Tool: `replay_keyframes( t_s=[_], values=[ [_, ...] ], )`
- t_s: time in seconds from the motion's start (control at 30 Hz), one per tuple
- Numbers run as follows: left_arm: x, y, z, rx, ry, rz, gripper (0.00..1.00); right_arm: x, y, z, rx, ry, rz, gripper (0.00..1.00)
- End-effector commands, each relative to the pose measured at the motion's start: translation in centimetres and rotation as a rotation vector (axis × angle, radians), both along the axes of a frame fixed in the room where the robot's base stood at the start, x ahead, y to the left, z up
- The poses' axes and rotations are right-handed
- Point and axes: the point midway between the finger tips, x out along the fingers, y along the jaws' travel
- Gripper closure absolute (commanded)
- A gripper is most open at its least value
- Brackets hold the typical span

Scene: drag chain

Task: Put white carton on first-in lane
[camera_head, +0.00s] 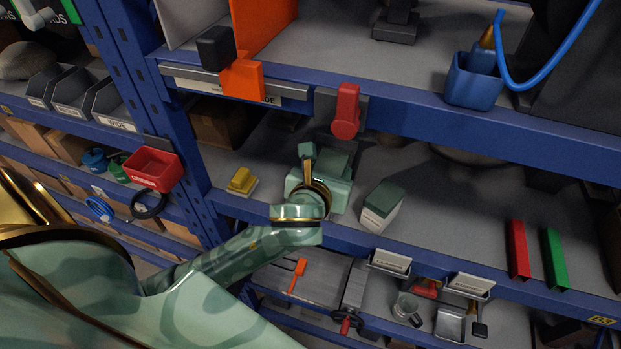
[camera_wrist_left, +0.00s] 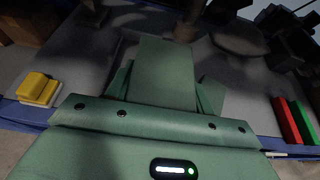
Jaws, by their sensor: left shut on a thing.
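My left gripper (camera_head: 330,172) reaches in over the middle blue-edged shelf (camera_head: 455,225). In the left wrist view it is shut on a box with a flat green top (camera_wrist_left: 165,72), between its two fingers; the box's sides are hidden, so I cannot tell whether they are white. A white carton with a green top (camera_head: 381,207) stands tilted-looking on the shelf just right of the gripper, apart from it in the head view. White label holders (camera_head: 390,262) hang on the shelf's front edge; their print is too small to read, so I cannot tell which lane is first-in. My right gripper is not in view.
A yellow block on a pale base (camera_head: 242,181) sits left of the gripper. A red bar (camera_head: 517,250) and a green bar (camera_head: 555,259) stand at the right front. A red lever (camera_head: 345,112) hangs from the shelf edge above. Shelf between carton and red bar is clear.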

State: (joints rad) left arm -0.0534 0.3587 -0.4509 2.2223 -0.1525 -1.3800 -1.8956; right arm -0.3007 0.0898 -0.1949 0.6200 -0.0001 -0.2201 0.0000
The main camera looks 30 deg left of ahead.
Motion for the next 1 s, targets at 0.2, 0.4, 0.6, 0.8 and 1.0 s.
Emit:
replay_keyframes(
  t_s=[0.2,0.4,0.6,0.8,1.0],
  values=[
    [2.5,4.0,-4.2,0.001,0.001,0.001,0.76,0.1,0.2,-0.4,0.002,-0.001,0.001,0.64],
    [3.4,5.3,-5.9,-0.002,-0.001,0.001,0.76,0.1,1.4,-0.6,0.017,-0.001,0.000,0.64],
    [3.9,6.1,-8.9,-0.001,0.001,0.001,0.76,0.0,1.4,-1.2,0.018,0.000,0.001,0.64],
    [3.9,6.0,-9.9,-0.003,-0.002,-0.001,0.76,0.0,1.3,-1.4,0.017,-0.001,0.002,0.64],
    [3.9,6.0,-10.0,-0.002,-0.001,0.000,0.76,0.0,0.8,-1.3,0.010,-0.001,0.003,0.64]
  ],
)
